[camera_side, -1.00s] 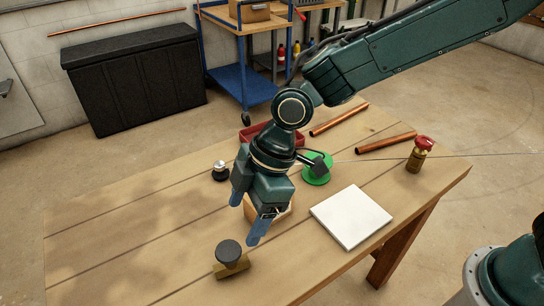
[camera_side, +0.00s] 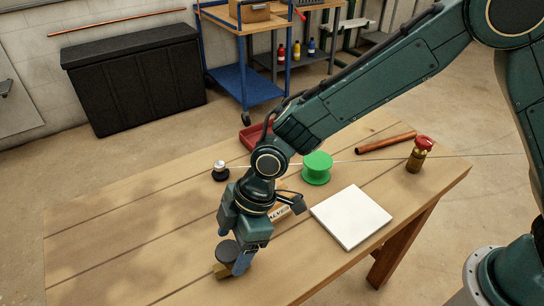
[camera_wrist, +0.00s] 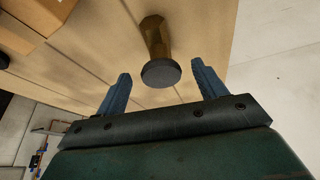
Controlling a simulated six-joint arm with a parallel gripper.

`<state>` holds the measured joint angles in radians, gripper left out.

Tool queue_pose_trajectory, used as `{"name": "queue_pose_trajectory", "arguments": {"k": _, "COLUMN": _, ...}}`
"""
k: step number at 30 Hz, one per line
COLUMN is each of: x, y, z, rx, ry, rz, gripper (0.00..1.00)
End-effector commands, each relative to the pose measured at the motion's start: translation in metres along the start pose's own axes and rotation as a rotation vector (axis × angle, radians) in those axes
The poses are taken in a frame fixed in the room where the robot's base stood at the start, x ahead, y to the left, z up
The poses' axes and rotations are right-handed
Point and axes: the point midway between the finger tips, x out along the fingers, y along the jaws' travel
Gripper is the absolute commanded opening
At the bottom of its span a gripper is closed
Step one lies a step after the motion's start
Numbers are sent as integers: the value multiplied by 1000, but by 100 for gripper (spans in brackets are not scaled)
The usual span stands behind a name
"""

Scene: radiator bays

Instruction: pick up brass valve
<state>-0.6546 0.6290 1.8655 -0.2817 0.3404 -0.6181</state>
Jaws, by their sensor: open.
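A brass valve with a round dark grey cap (camera_side: 229,250) is at the front left of the table. It also shows in the wrist view (camera_wrist: 155,38), cap toward me. A second brass piece with a red cap (camera_side: 422,156) stands upright at the table's right end. My gripper (camera_side: 233,246) is low over the dark-capped valve, its fingers partly covering it in the side view. In the wrist view my gripper (camera_wrist: 163,84) is open and empty, with the cap between and slightly beyond the two blue fingertips. I cannot tell whether they touch it.
A labelled cardboard box (camera_side: 292,206) is partly hidden behind my gripper. A white plate (camera_side: 351,216), a green spool (camera_side: 317,168), a copper pipe (camera_side: 386,143), a red tray (camera_side: 250,134) and a small dark silver-topped piece (camera_side: 220,171) are on the table. The table's left side is clear.

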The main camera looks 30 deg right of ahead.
Motion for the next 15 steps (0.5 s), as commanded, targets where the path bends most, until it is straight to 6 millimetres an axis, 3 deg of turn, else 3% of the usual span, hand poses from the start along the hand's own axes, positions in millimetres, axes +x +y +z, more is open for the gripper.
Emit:
{"name": "queue_pose_trajectory", "arguments": {"k": 5, "x": 6, "y": 0, "z": 0, "rx": 0, "ry": -1, "rz": -1, "gripper": 70}}
{"name": "queue_pose_trajectory", "arguments": {"k": 15, "x": 41, "y": -1, "z": 2, "rx": 0, "ry": -2, "rz": -1, "gripper": 70}}
